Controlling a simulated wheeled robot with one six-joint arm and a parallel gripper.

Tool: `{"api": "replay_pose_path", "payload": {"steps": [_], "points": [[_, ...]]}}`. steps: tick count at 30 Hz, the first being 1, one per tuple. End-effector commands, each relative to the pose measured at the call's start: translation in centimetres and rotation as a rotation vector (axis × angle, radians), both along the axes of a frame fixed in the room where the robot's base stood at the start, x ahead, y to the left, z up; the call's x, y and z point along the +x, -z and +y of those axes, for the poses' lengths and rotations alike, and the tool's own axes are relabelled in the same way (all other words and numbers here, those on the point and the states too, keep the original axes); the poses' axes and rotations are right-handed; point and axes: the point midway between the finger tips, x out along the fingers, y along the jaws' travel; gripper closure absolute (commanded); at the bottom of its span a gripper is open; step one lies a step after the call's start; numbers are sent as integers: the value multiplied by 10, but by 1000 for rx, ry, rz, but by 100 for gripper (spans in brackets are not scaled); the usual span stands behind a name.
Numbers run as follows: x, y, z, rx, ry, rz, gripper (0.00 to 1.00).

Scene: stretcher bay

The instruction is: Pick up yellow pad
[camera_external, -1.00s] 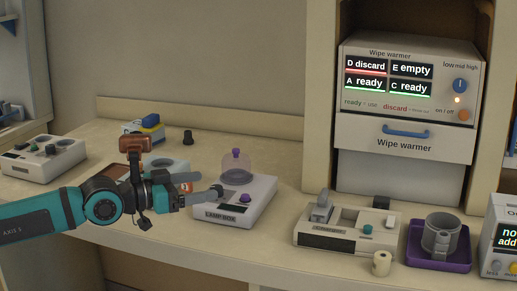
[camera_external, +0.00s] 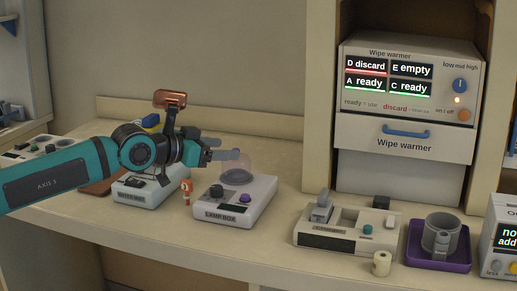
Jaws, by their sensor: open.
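The yellow pad cannot be made out clearly. A small blue item (camera_external: 151,120) shows just behind my arm at the back left of the counter, and whatever lies under it is mostly hidden. My gripper (camera_external: 225,149) is open and empty, its fingers pointing right. It is raised over the counter, in front of the upper part of the clear dome (camera_external: 237,172) on the lamp box (camera_external: 232,210).
A white box (camera_external: 140,194) and a small red and white item (camera_external: 186,189) stand below my arm. A grey-white device (camera_external: 345,240), a purple tray (camera_external: 420,263) with a grey mug (camera_external: 438,238) and the wipe warmer (camera_external: 400,128) are to the right. The counter's back middle is clear.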

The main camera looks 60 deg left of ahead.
Motion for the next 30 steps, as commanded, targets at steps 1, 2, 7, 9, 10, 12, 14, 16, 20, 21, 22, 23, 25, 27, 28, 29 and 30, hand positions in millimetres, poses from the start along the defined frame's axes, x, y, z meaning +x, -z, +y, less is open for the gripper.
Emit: {"api": "replay_pose_path", "payload": {"steps": [1,2,7,9,10,12,14,16,20,21,22,23,25,27,28,29,30], "points": [[13,-7,12,0,-24,28,38],[20,-11,19,0,-36,45,38],[56,-28,61,-2,-104,143,38],[69,-35,80,-7,-131,183,38],[75,-37,89,-9,-143,201,38],[88,-42,109,-13,-169,240,38],[98,-46,127,-19,-191,274,38],[109,-49,149,-27,-217,313,38],[128,-53,193,-45,-261,386,38],[133,-54,207,-52,-275,409,38],[137,-55,217,-57,-285,425,38],[140,-55,228,-63,-295,441,38],[147,-55,254,-77,-318,480,38],[152,-54,280,-91,-339,517,38],[155,-53,291,-99,-348,535,38],[156,-53,303,-106,-358,549,38],[159,-52,318,-116,-369,570,38]]}}
